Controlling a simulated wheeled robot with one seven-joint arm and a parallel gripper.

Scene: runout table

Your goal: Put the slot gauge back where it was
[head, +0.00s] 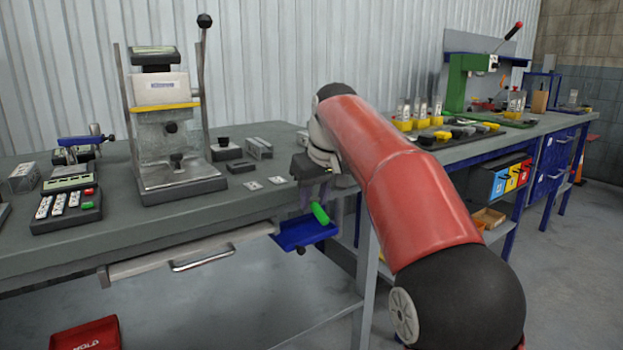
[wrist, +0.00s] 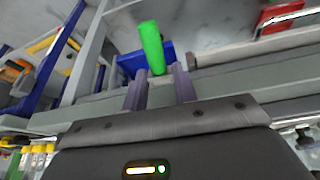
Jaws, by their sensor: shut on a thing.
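My gripper (head: 313,198) points down just in front of the table's front edge. It is shut on a green cylindrical piece, apparently the slot gauge (head: 320,213). In the wrist view the gauge (wrist: 152,45) sticks out tilted beyond the fingertips of my gripper (wrist: 159,80). Its gripped end is mostly hidden between the fingers. A blue tray (head: 290,238) hangs below the table edge, under the gauge in the head view. The blue tray (wrist: 130,64) shows behind the gauge in the wrist view. I cannot tell the gap between gauge and tray.
The grey table (head: 150,232) carries a press-like machine (head: 170,130), a keypad (head: 66,208), small dark blocks (head: 224,150) and small metal plates (head: 253,186) near my gripper. A drawer (head: 190,255) sits under the front edge. A red box (head: 85,335) is on the floor.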

